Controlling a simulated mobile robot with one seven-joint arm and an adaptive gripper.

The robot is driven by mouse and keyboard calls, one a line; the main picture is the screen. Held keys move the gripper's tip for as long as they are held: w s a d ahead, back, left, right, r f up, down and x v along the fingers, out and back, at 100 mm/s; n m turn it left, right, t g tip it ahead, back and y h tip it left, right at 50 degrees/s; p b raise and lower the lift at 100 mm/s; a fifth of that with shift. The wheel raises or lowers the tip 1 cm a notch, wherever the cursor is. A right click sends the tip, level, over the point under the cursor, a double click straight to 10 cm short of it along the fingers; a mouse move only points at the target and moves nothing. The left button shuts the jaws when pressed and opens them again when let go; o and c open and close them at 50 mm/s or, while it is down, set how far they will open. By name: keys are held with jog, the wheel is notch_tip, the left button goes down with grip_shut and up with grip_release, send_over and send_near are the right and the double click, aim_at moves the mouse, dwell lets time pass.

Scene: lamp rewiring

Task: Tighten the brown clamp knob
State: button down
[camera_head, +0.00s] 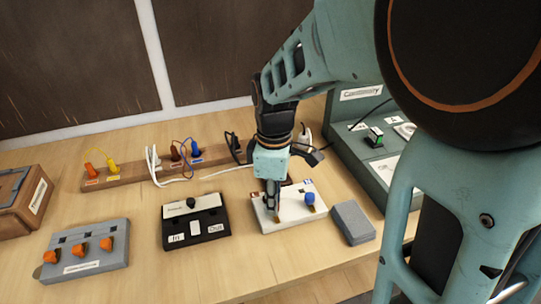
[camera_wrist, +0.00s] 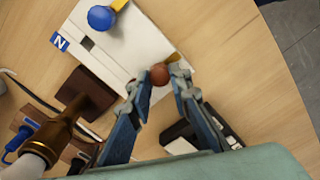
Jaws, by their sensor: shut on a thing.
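The brown clamp knob (camera_wrist: 160,75) is a small round knob on a white terminal block (camera_wrist: 110,52). My gripper (camera_wrist: 164,82) has its two fingertips on either side of the knob. In the head view my gripper (camera_head: 273,210) points down at the left part of the white block (camera_head: 290,219), and its fingers hide the brown knob. A blue knob (camera_head: 309,198) stands on the same block to the right; it also shows in the wrist view (camera_wrist: 102,18), near a blue "N" label (camera_wrist: 60,42).
A grey block (camera_head: 353,222) lies close on the right. A black box (camera_head: 197,228) and a grey holder with orange knobs (camera_head: 85,250) stand on the left. Behind, a wooden rail (camera_head: 130,172) carries coloured plugs and cables. A green-grey test panel (camera_head: 350,145) stands at back right.

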jog(key=m+p, duration=0.1)
jog(key=m, duration=0.3)
jog(key=shift+r, duration=0.1)
jog(key=m, duration=0.5)
jog(key=shift+w+p, duration=0.1)
jog(key=shift+p, duration=0.25)
jog(key=m, duration=0.4)
jog(key=shift+d+p, duration=0.1)
jog(key=shift+p, duration=0.2)
jog(key=m, duration=0.5)
jog(key=m+p, duration=0.1)
jog(key=m, duration=0.4)
jog(key=shift+m, duration=0.3)
jog(key=m+p, duration=0.1)
jog(key=m, duration=0.4)
jog(key=shift+d, duration=0.1)
jog(key=m+p, duration=0.2)
jog(key=m, duration=0.4)
jog(key=shift+m, duration=0.4)
